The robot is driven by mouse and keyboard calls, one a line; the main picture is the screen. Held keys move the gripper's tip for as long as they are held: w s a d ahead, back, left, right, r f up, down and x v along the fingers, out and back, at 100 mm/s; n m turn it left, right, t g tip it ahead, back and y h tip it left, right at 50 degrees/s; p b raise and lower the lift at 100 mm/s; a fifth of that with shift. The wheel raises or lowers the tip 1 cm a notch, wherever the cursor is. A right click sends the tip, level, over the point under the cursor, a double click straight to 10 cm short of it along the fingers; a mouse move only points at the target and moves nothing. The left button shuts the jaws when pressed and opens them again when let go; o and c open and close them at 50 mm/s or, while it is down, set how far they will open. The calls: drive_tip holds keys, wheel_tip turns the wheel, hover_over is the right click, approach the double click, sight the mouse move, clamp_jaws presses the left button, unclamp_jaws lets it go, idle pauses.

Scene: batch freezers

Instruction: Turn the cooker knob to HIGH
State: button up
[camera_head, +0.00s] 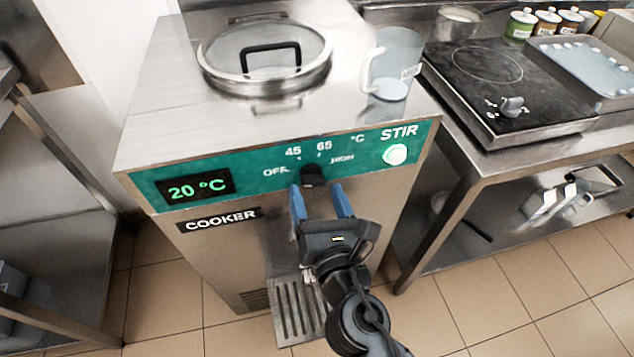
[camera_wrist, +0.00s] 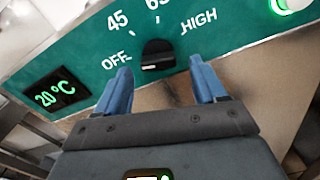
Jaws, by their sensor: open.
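The cooker (camera_head: 216,220) is a steel cabinet with a green front panel. Its black knob (camera_head: 313,175) sits on the panel among the marks OFF, 45, 65 and HIGH. In the wrist view the knob (camera_wrist: 157,55) has a pale mark on its lower left side, towards OFF; its exact setting is hard to tell. My gripper (camera_head: 321,190) has blue fingers and is open, just in front of and below the knob. In the wrist view the fingers (camera_wrist: 164,80) stand apart on either side, with the knob between and slightly beyond their tips. I cannot see contact.
A display (camera_head: 195,187) reads 20 °C, and a lit STIR button (camera_head: 395,154) is at the panel's right. A lidded pot opening (camera_head: 265,55) and a clear jug (camera_head: 393,65) are on top. A drip tray (camera_head: 297,310) juts out below. A hotplate table (camera_head: 500,85) stands right.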

sight(312, 178)
drive_tip(key=shift+x, duration=1.25)
drive_tip(key=shift+c, duration=0.5)
drive_tip(key=c, duration=0.9)
drive_tip(key=shift+o, duration=0.2)
